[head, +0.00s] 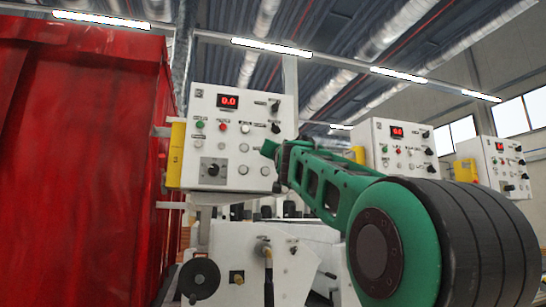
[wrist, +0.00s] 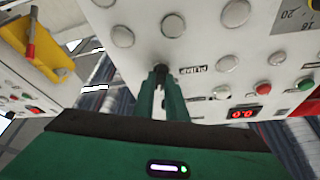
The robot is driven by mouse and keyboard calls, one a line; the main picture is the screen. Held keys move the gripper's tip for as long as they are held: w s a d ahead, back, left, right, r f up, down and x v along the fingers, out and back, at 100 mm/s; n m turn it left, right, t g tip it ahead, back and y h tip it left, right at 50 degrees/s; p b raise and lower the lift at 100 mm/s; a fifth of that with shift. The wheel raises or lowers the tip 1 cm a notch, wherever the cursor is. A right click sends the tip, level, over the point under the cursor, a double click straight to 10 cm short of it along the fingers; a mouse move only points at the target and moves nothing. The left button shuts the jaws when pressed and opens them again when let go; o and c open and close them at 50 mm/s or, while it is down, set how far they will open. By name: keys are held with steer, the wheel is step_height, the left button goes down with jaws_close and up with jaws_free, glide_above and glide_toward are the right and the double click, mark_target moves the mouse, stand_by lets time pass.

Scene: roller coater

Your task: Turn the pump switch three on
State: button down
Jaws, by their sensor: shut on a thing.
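A white control panel (head: 230,140) with a red display stands left of centre in the head view. My gripper (head: 270,152) is at the panel's right side, below its black knobs. In the wrist view, the two green fingers of my gripper (wrist: 162,78) are closed around a small black switch (wrist: 161,70). The switch sits beside a label reading PUMP (wrist: 197,69). Only the switch's top shows between the fingertips; its turned position cannot be told. In the head view my gripper hides this switch. No number three is readable on the panel.
Round grey buttons (wrist: 173,25) and a red display (wrist: 242,114) are close to the fingers. Two similar panels (head: 395,145) (head: 497,165) stand to the right. A red curtain-like wall (head: 80,160) fills the left. White machinery (head: 250,260) with a black handwheel (head: 199,280) lies below.

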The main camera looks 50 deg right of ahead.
steer(key=shift+w+a+f+m+g+h, duration=0.15)
steer(key=shift+m+g, duration=0.1)
steer(key=shift+m, duration=0.3)
steer(key=shift+w+d+r+m+g+h, duration=0.15)
steer(key=shift+m+g, duration=0.1)
steer(key=shift+m, duration=0.3)
steer(key=shift+s+f, duration=0.15)
steer(key=c, duration=1.8)
jaws_free()
steer(key=shift+s+a, duration=0.1)
steer(key=shift+s, duration=0.05)
steer(key=v, duration=1)
steer(key=shift+a, duration=0.25)
